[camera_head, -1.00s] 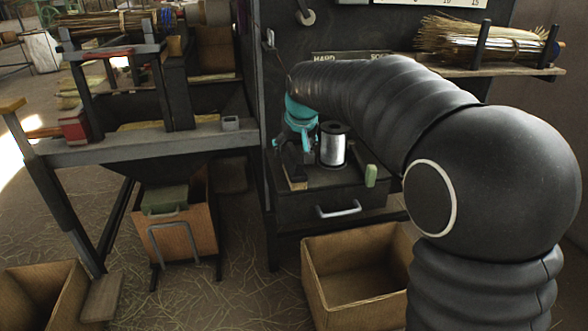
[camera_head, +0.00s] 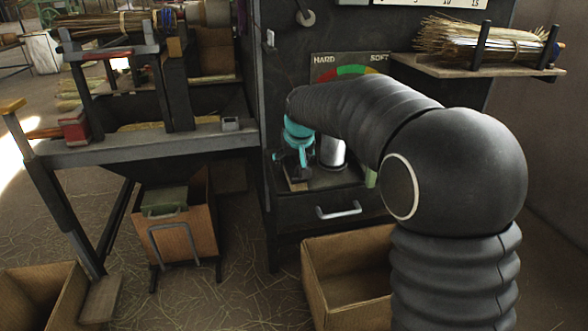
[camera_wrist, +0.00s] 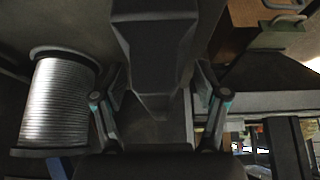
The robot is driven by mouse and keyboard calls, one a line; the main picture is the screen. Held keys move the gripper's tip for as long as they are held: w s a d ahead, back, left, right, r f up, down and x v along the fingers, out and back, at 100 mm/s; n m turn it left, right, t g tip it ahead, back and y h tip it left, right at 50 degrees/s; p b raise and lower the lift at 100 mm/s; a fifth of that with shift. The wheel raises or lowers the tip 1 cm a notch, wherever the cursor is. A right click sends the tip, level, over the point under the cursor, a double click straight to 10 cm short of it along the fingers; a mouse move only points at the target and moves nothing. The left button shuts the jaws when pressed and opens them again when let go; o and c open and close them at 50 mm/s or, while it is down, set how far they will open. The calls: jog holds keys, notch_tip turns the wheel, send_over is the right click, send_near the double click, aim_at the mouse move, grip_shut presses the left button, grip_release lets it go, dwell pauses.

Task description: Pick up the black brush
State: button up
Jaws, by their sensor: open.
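My gripper (camera_head: 297,158) is teal and points down over the worktop, left of the wire spool. In the wrist view its two fingers (camera_wrist: 157,90) are spread apart. A dark tapered block, which appears to be the black brush (camera_wrist: 155,45), shows between them; whether the fingers touch it I cannot tell. In the head view, my gripper mostly hides the brush, and only a tan edge (camera_head: 298,186) shows below it.
A drawer with a handle (camera_head: 338,211) lies below. A HARD–SOFT gauge (camera_head: 350,66) stands behind. An open cardboard box (camera_head: 345,268) sits on the floor.

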jog(key=shift+f, duration=0.25)
dwell(0.4)
jog(key=c, duration=1.3)
jog(key=shift+r, duration=0.1)
